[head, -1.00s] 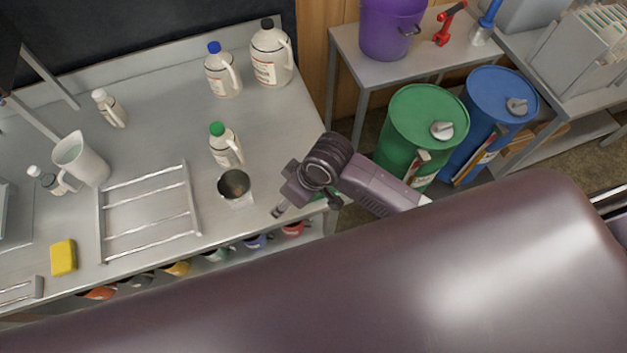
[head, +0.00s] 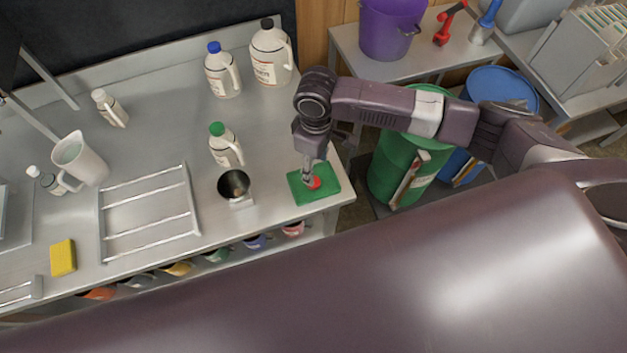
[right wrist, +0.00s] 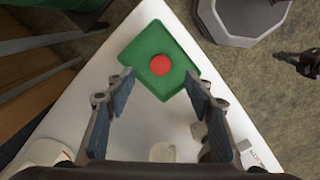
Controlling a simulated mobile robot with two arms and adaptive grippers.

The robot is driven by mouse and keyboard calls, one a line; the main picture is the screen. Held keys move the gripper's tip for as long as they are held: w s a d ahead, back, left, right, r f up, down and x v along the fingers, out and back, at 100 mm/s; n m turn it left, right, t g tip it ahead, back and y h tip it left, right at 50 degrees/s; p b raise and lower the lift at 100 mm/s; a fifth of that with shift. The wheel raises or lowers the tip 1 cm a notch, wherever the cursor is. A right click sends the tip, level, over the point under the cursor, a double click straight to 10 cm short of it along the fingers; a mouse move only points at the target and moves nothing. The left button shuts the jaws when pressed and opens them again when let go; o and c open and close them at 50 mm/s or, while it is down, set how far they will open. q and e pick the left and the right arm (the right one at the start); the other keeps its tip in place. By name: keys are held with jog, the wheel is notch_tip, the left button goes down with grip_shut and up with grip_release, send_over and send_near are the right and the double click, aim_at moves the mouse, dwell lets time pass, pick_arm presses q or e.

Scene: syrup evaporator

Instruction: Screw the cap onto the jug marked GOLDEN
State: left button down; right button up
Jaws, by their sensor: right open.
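A red cap (head: 314,184) lies on a green mat (head: 329,190) at the table's right front corner. In the right wrist view the red cap (right wrist: 160,65) sits near the middle of the green mat (right wrist: 150,45). My right gripper (head: 310,176) is above the cap, pointing down. Its fingers (right wrist: 160,77) are spread with the cap ahead between the tips, and they hold nothing. Jugs with a dark top (head: 270,58), a blue cap (head: 221,75) and a green cap (head: 225,150) stand upright. Their label words are too small to read. My left gripper is not in view.
A white pitcher (head: 88,165), a yellow sponge (head: 63,258) and small bottles are farther left. Green (head: 398,172) and blue (head: 497,90) drums stand right of the table.

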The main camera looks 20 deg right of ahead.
jog(key=shift+f, duration=1.25)
jog(key=shift+a+f+p, duration=0.2)
jog(key=shift+f+p, duration=0.4)
jog(key=shift+f, duration=2)
jog(key=shift+c, duration=0.7)
jog(key=c, duration=0.6)
jog(key=shift+c, duration=0.2)
